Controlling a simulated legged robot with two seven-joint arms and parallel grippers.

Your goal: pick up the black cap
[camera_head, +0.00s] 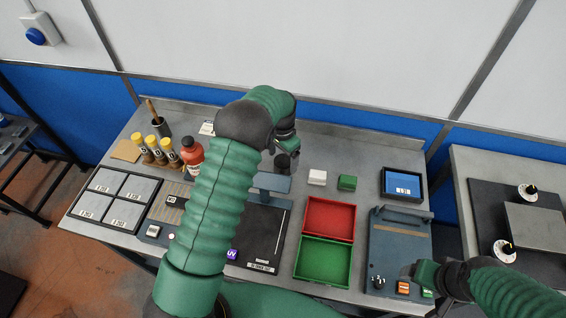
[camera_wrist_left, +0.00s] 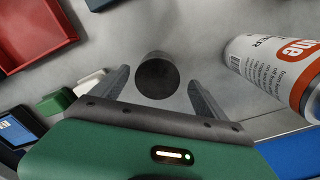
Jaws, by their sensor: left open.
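The black cap (camera_wrist_left: 157,78) is a dark cylinder seen end-on in the left wrist view, between the two fingers of my left gripper (camera_wrist_left: 159,84). Gaps show on both sides of it, so the fingers do not appear to touch it. In the head view the dark cap (camera_head: 283,163) shows just below my left gripper (camera_head: 284,145), whose fingers are partly hidden by the arm. My right gripper (camera_head: 424,274) is low at the right, by the front of a grey-blue device; its fingers are too unclear to judge.
A red-and-white bottle (camera_head: 192,153) stands to the left; it is close to the gripper in the left wrist view (camera_wrist_left: 275,72). White (camera_head: 317,177) and green (camera_head: 347,183) blocks sit right of the cap. Red (camera_head: 328,219) and green (camera_head: 323,261) trays lie nearer the front.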

